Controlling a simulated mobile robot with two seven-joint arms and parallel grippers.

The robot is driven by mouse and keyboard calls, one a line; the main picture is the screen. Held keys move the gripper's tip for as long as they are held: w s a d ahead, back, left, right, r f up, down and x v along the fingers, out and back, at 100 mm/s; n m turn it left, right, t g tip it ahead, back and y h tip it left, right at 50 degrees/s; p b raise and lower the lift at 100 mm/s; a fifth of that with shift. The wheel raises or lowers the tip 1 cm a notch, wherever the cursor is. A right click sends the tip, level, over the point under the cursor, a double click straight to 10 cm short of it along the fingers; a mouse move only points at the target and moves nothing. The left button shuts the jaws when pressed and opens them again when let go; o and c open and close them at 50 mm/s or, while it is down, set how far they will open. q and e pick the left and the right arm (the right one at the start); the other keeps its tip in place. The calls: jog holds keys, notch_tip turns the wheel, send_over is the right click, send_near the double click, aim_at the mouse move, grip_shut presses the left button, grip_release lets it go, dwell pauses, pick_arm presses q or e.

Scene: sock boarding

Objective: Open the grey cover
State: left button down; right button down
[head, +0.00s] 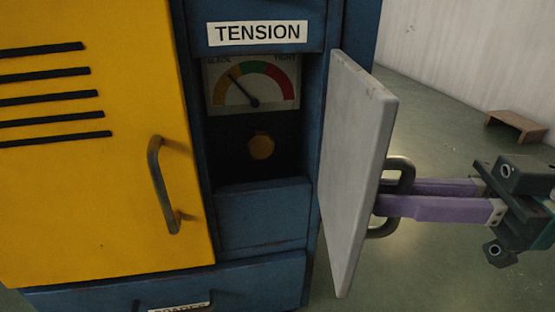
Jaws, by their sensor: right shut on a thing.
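The grey cover (355,170) stands swung open to the right of a recess in the blue machine (262,215). Its handle (400,171) is a dark metal loop on the outer right face. My right gripper (384,197) comes in from the right, with its purple fingers shut on the handle. The fingertips are partly hidden behind the cover's edge. Inside the recess are a tension gauge (253,84), with its needle in the yellow-orange part, and a round orange knob (261,147). My left gripper is not in view.
A yellow door (100,200) with black slots and a metal handle (159,185) fills the left. A blue drawer (200,281) is below. A small brown object (516,127) stands on the green floor at the far right. The floor right of the cover is mostly clear.

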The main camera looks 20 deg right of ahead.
jog(key=shift+g, duration=0.3)
jog(key=shift+d+b, duration=0.7)
jog(key=shift+d, duration=1.55)
jog(key=shift+f, duration=0.1)
jog(key=c, duration=1.3)
grip_release()
jog(key=shift+o, duration=0.7)
jog(key=shift+w, duration=0.2)
jog(key=shift+s, duration=0.1)
